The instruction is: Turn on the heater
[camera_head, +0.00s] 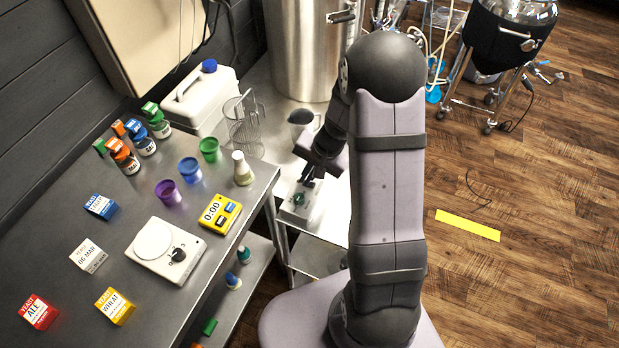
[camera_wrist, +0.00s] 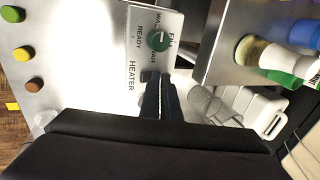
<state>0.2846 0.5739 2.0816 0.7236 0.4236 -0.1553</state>
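The heater control box (camera_head: 298,203) is a small pale box with a green knob, on the metal stand beside the table. In the wrist view the box (camera_wrist: 133,48) shows printed words, among them HEATER and READY. Its round green knob (camera_wrist: 158,40) sits in the upper part, and a small dark switch (camera_wrist: 150,76) is beside the word HEATER. My gripper (camera_head: 309,182) is over the box, pointing down at it. In the wrist view my gripper (camera_wrist: 159,80) has its dark fingers together, with nothing seen between them. The tips overlap the switch area; whether they touch it I cannot tell.
A steel kettle (camera_head: 305,50) stands behind the box. A wire basket (camera_head: 243,122) and white canister (camera_head: 201,98) are close by. The table's near edge holds a flask (camera_head: 242,168), yellow timer (camera_head: 220,214) and white scale (camera_head: 165,249).

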